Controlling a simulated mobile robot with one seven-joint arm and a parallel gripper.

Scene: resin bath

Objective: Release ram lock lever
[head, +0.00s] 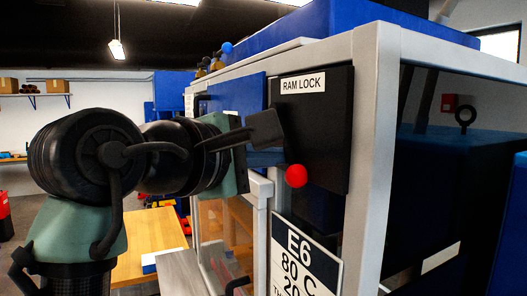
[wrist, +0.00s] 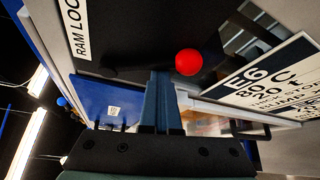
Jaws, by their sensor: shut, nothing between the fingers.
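The ram lock lever shows as a red ball knob (head: 296,176) in the head view, at the lower edge of a black panel (head: 318,110) labelled RAM LOCK. In the wrist view the red knob (wrist: 188,62) sits on a dark rod running left across the black panel. My gripper (head: 280,158) is just left of the knob, partly hidden by my wrist. In the wrist view my gripper (wrist: 161,74) is shut, its blue-grey fingers together and empty, with the tips at the rod beside the knob. I cannot tell whether they touch it.
A pale metal frame post (head: 377,130) stands right of the panel. An E6 sign (head: 305,255) hangs below the knob. A blue panel (head: 236,97) is behind my wrist. A wooden table (head: 150,235) stands at lower left.

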